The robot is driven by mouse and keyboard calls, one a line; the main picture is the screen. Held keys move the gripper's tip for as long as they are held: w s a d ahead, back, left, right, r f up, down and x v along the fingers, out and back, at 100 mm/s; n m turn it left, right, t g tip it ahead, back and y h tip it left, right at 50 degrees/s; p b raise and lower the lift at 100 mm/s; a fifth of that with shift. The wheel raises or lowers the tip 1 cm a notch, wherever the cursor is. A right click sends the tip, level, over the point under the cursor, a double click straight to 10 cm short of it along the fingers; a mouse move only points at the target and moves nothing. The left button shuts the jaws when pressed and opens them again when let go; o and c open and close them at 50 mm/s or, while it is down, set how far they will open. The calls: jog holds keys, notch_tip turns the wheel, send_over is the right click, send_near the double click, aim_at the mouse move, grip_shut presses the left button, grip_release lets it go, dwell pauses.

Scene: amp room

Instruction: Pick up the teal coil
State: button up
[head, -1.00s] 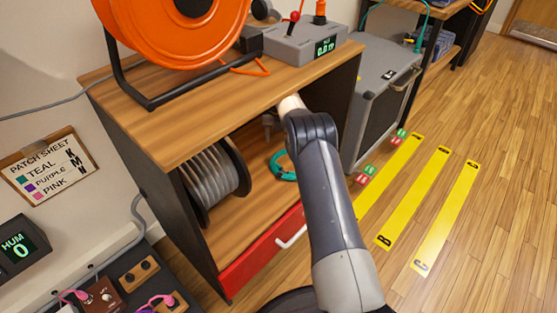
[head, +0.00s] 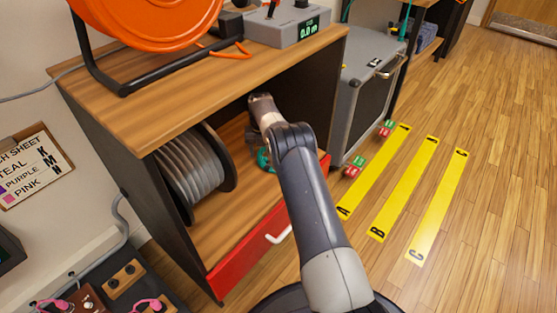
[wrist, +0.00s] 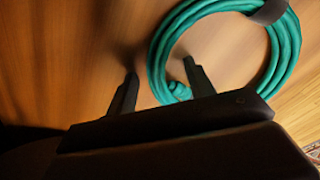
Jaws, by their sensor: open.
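The teal coil (wrist: 291,50) lies on the wooden shelf inside the cabinet, a looped cable with a dark band at its upper right in the wrist view. In the head view only a small part of the coil (head: 263,158) shows behind my arm. My gripper (wrist: 160,68) is open and empty. In the wrist view its left finger is outside the ring and its right finger is over the inside, with the coil's left side between them. I cannot tell how high the fingertips are above the shelf. In the head view my arm hides the fingers.
A grey cable spool (head: 190,175) stands left on the same shelf. The cabinet's wooden top (head: 190,100) is close above my arm and carries an orange reel (head: 150,20). A red drawer (head: 235,255) is below. The floor at right has yellow strips (head: 405,195).

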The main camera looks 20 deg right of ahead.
jog(key=shift+r, duration=0.1)
grip_shut()
dwell(0.4)
jog(key=shift+r, duration=0.15)
notch_tip(320, 180, up, 10)
jog(key=p, duration=0.4)
